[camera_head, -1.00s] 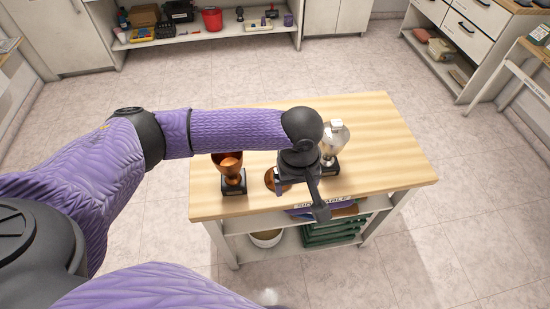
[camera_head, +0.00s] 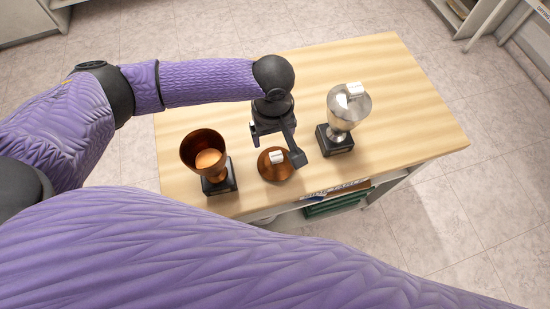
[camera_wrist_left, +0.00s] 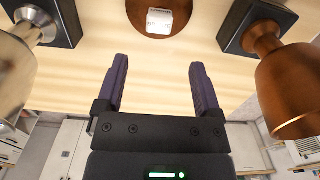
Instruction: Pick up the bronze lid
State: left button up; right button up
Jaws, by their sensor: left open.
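The bronze lid (camera_head: 275,165) lies on the wooden table between two trophies, with a white block-shaped knob on top. In the left wrist view the lid (camera_wrist_left: 180,22) is at the top centre, beyond the fingertips. My left gripper (camera_head: 275,146) is above the table just behind the lid, apart from it. In the left wrist view its two dark purple fingers (camera_wrist_left: 158,72) are spread with nothing between them. The right gripper is not in view.
A bronze cup (camera_head: 204,150) on a black base stands left of the lid. A silver lidded trophy (camera_head: 345,112) on a black base stands to the right. The wooden table (camera_head: 405,120) is clear at its right and back.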

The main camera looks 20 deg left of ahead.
aim_at(276, 155)
pick_arm(q)
jog(key=f+b, duration=0.1)
jog(key=f, duration=0.1)
jog(key=f+b, duration=0.1)
jog(key=f, duration=0.2)
jog(key=s+d+f+b, duration=0.1)
jog(key=f, duration=0.1)
jog(key=shift+f, duration=0.2)
jog(key=shift+r, duration=0.1)
grip_shut()
